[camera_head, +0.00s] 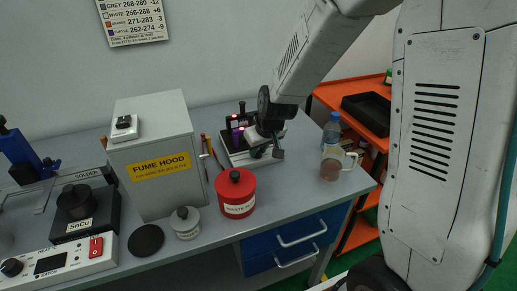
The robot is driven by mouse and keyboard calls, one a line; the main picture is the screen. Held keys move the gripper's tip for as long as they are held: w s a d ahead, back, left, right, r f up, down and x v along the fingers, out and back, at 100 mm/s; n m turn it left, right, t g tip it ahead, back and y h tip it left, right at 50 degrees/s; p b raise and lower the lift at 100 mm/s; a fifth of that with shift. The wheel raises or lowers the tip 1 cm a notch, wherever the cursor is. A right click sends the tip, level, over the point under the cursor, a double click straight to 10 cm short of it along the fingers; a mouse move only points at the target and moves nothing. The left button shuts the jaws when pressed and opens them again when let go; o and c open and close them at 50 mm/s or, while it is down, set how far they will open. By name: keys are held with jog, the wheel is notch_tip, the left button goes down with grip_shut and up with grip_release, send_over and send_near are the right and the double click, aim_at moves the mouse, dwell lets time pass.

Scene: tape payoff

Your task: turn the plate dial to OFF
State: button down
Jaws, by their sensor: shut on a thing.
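A white plate unit (70,262) sits at the bottom left of the bench, partly cut off by the picture edge. Its black dial (12,267) is at its left end, and its setting is too small to read. A dark display and a red switch (96,247) are on the same front. My gripper (262,147) is far to the right of the dial, down at a small bench rack. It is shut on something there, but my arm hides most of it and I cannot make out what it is.
The fume hood (158,155) stands between my gripper and the plate unit. A red waste pot (235,193), a small grey pot (185,223) and a black disc (146,240) lie along the front. A jug (331,163) and blue bottle (332,128) stand at right.

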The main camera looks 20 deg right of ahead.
jog(key=n, duration=0.2)
jog(key=n+g+y, duration=0.1)
jog(key=n, duration=0.1)
jog(key=n+y, duration=0.1)
jog(key=n, duration=0.2)
jog(key=shift+d+g, duration=0.25)
jog(key=shift+g, duration=0.05)
jog(key=n+g, duration=0.1)
jog(key=n, duration=0.2)
jog(key=n+g+y, duration=0.1)
jog(key=n, duration=0.2)
jog(key=shift+w+n+y, duration=0.2)
jog(key=shift+n+y, duration=0.1)
jog(key=c, duration=1.5)
grip_release()
jog(key=shift+d, duration=0.1)
jog(key=shift+r, duration=0.1)
jog(key=v, duration=0.7)
jog(key=shift+w+d+r, duration=0.1)
jog(key=shift+d+r, duration=0.05)
jog(key=shift+r, duration=0.1)
